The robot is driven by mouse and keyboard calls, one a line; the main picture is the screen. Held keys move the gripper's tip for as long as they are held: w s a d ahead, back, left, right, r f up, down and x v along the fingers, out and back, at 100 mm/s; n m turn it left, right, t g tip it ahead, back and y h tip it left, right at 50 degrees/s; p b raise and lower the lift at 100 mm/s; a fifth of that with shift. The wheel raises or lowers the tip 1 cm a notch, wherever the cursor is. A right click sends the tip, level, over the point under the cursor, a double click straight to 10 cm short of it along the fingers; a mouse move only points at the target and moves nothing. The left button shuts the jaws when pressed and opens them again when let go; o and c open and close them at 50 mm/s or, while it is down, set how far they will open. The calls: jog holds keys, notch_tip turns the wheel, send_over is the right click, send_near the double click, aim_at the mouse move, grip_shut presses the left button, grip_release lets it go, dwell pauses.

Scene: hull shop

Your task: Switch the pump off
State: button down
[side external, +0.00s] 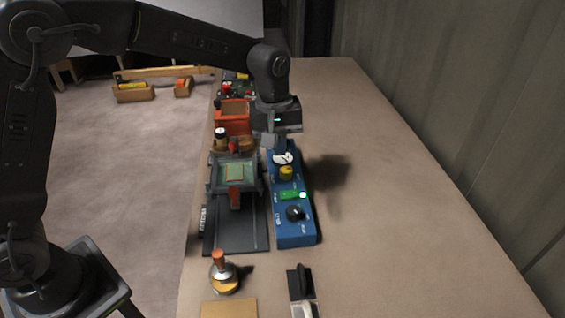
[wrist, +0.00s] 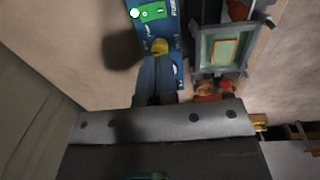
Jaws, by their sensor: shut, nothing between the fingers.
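The blue control box (side external: 293,228) stands on the bench with its long side running away from the camera. Along it are a white gauge (side external: 283,158), a yellow knob (side external: 286,172), a green switch (side external: 290,195) with a bright lamp (side external: 303,195) beside it, and a black knob (side external: 295,213). The lamp looks lit. My gripper (side external: 271,143) is shut and empty, above the gauge end of the box. In the wrist view its fingers (wrist: 157,88) point toward the yellow knob (wrist: 160,48), with the green switch (wrist: 152,12) farther up. Contact cannot be told.
A grey vise-like fixture (side external: 220,187) holding a green plate stands close left of the box. Behind it are an orange bin (side external: 233,122) and small bottles. A wooden-handled stamp (side external: 222,277) and a black part (side external: 300,282) lie nearer. The bench at right is clear.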

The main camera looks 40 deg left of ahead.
aim_at(294, 192)
jog(key=shift+a+r, duration=0.1)
jog(key=shift+r, duration=0.8)
jog(key=shift+t, duration=0.3)
jog(key=f, duration=0.4)
jog(key=w+d+f, duration=0.1)
jog(key=f, duration=0.4)
jog(key=w+d+f, duration=0.1)
jog(key=f, duration=0.3)
jog(key=shift+w+d+f, duration=0.1)
jog(key=shift+d+f, duration=0.15)
jog(key=shift+f, duration=0.15)
